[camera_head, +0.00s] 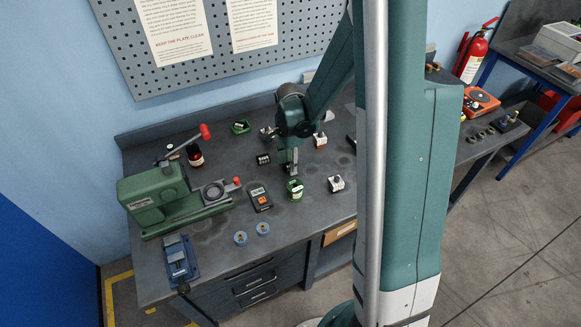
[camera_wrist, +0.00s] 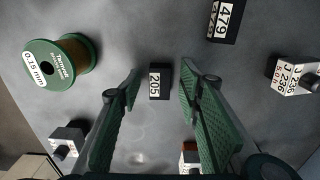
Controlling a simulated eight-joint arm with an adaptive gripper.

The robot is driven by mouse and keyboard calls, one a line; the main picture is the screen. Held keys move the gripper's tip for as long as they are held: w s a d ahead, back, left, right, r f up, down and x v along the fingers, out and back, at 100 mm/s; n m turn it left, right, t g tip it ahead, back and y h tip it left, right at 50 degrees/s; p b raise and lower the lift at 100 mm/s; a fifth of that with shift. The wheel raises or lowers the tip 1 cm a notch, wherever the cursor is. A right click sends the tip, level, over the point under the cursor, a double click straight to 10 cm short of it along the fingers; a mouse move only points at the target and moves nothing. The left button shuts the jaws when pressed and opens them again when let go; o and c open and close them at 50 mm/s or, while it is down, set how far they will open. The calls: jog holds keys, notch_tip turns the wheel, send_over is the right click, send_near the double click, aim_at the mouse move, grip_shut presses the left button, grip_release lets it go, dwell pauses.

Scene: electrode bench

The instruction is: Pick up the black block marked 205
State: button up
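The black block marked 205 (camera_wrist: 161,83) shows in the wrist view, small and dark with a white label. It lies on the grey bench top between the fingertips of my gripper (camera_wrist: 160,80). My gripper is open, with one green finger on each side of the block and a gap to both. In the head view my gripper (camera_head: 291,168) points down at the bench, just behind a green spool. I cannot make out the 205 block there; my gripper seems to hide it.
The green spool (camera_wrist: 62,68) stands close on the left in the wrist view. A black block marked 479 (camera_wrist: 227,20) and a white-labelled 236 piece (camera_wrist: 294,77) lie to the right. A green machine (camera_head: 165,198) stands at the bench's left in the head view.

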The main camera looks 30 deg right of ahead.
jog(key=shift+f, duration=0.1)
dwell(0.5)
jog(key=c, duration=1.1)
notch_tip(320, 180, up, 10)
jog(key=shift+p, duration=0.4)
dwell(0.4)
